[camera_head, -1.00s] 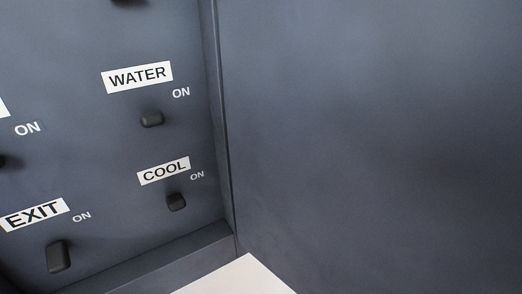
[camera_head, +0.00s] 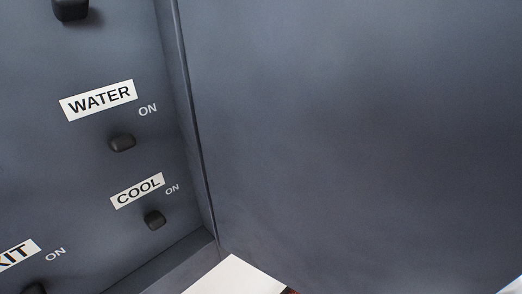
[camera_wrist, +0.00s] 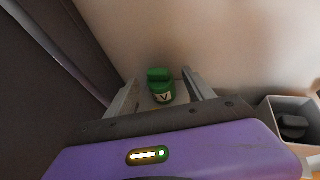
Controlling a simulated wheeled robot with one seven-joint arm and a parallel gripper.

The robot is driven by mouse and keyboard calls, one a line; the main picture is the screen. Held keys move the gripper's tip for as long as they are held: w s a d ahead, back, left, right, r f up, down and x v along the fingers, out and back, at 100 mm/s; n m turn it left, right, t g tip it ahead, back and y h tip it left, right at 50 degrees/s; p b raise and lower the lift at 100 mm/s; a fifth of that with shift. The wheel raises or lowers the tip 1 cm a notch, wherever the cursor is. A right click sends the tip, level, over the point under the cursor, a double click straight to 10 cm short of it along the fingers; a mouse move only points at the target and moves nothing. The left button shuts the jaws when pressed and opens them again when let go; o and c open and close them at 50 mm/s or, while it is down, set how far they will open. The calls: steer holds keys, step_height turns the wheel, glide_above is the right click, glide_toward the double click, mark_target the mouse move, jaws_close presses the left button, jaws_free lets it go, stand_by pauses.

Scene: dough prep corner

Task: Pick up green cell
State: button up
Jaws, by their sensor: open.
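The green cell (camera_wrist: 161,92) shows in the wrist view, a small green object with a white label bearing a dark mark. It appears between the two fingers of my gripper (camera_wrist: 160,88), beyond a gap I cannot judge. My gripper is open, with one grey finger on each side of the cell, and I see no contact. Neither the cell nor my gripper shows in the head view.
A dark panel with black knobs labelled WATER (camera_head: 98,99) and COOL (camera_head: 137,190) fills the left of the head view. A large dark wall (camera_head: 350,140) fills the right. A grey box (camera_wrist: 290,118) holding a dark object stands right in the wrist view.

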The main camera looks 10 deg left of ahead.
jaws_close()
stand_by(0.4)
step_height(320, 180, up, 20)
steer(key=b, duration=0.2)
stand_by(0.3)
steer(key=shift+r, duration=0.1)
step_height(320, 180, up, 5)
steer(key=p, duration=0.3)
stand_by(0.4)
